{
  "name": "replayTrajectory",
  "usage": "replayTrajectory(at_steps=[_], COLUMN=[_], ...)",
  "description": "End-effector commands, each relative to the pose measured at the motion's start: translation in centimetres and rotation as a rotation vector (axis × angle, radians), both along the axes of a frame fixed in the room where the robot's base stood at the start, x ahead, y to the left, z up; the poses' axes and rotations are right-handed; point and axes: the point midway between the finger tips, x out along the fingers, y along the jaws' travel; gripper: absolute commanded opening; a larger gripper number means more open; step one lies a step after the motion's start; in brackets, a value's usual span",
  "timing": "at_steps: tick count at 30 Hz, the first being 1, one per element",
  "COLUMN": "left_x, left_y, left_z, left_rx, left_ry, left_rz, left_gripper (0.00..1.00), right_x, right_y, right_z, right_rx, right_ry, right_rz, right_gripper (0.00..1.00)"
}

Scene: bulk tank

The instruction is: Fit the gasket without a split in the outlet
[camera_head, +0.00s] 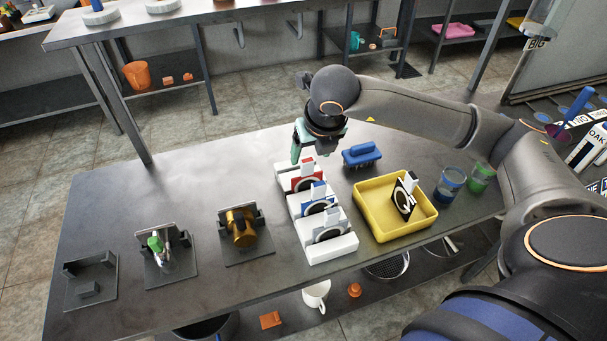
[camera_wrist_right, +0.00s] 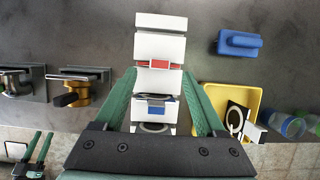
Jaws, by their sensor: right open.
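A white rack (camera_head: 344,247) holds several upright cards with rings, one with a red part (camera_head: 305,184), one with a blue part (camera_head: 318,206). A black card with a white ring (camera_head: 404,197) leans in a yellow tray (camera_head: 376,237). A brass fitting (camera_head: 243,228) and a silver fitting with a green part (camera_head: 155,243) sit on dark holders; I cannot tell which is the outlet. Splits are too small to see. My right gripper (camera_head: 309,147) is open and empty above the rack's far end; its green fingers (camera_wrist_right: 163,108) straddle the rack in the wrist view. My left gripper (camera_wrist_right: 36,148) shows small there, fingers apart.
An empty dark holder (camera_head: 91,280) stands at the table's left. A blue brush (camera_head: 361,155) lies behind the tray. Cups with blue (camera_head: 450,184) and green (camera_head: 480,178) contents stand right of it. The table's far left is clear.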

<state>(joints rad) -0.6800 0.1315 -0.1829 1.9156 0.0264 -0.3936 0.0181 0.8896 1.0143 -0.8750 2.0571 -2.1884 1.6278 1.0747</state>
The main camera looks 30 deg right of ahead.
Motion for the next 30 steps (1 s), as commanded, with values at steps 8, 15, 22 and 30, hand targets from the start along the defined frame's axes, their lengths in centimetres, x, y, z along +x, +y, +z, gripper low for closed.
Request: replayTrajectory(at_steps=[8, 15, 22, 30], left_x=[-0.3, -0.1, 0.0, 0.0], left_y=[0.0, 0.0, 0.0, 0.0], left_z=[0.2, 1.0, 1.3, 1.3], left_rx=[0.001, 0.0, 0.0, 0.0], left_ry=[0.007, 0.004, 0.001, 0.0], left_rz=[-0.001, -0.001, -0.001, -0.001], left_gripper=[0.5, 0.5, 0.5, 0.5], right_x=[1.5, 2.3, 3.4, 3.5], right_y=[-0.3, -0.5, -0.8, -0.8], right_z=[-3.7, -5.8, -8.6, -8.9], right_rx=[0.001, 0.0, 0.002, 0.002], right_ry=[0.001, 0.003, 0.002, 0.0], right_rz=[0.001, 0.001, 0.002, 0.003], right_gripper=[0.72, 0.72, 0.72, 0.71])
